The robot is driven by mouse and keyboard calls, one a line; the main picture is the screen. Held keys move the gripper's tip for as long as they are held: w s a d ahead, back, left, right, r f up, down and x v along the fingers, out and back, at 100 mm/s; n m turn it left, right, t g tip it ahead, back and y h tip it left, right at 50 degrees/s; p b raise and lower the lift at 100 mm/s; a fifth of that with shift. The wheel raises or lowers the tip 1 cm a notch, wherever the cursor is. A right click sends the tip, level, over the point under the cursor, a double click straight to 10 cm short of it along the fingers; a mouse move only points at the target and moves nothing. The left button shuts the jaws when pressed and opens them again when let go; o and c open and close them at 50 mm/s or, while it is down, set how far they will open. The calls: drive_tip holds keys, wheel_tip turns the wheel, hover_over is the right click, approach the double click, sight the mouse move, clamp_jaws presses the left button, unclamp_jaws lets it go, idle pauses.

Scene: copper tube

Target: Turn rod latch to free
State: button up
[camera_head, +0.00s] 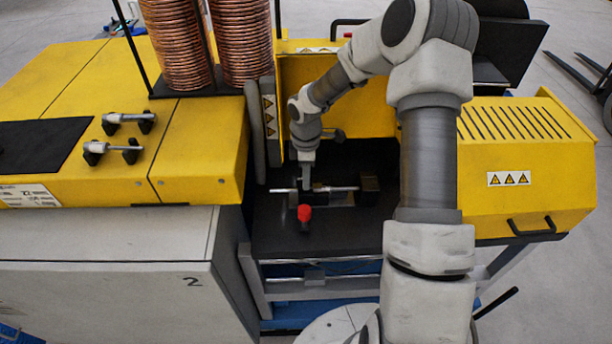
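A thin silver rod (340,189) lies roughly level in the dark recess of the yellow machine. A latch handle with a red knob (304,213) sticks out toward me just below the rod's left part. My gripper (306,184) points down at the left part of the rod, just behind the red knob. It is small in the picture, and I cannot tell whether its fingers are open or closed, or whether they touch the rod or latch. A dark block (369,187) stands at the rod's right end.
Copper coils (246,40) stand at the back left, beside the recess. Two bar handles (112,150) sit on the yellow cover at left. A yellow vented cover (520,150) bounds the right side. A dark shelf (285,240) in front of the latch is clear.

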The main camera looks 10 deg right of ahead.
clamp_jaws()
drive_tip(key=m+b, duration=0.2)
drive_tip(key=m, duration=0.1)
drive_tip(key=shift+f, duration=0.1)
drive_tip(key=m+b, duration=0.3)
drive_tip(key=m, duration=0.1)
drive_tip(key=shift+a, duration=0.1)
drive_tip(key=m+b, duration=0.2)
drive_tip(key=m, duration=0.4)
drive_tip(key=shift+s+a+b, duration=0.1)
drive_tip(key=shift+s+b, duration=0.05)
drive_tip(key=shift+b, duration=0.2)
drive_tip(key=shift+a+m+b, duration=0.1)
drive_tip(key=shift+m+b, duration=0.65)
drive_tip(key=shift+m, duration=1.75)
drive_tip(key=shift+o, duration=1.8)
unclamp_jaws()
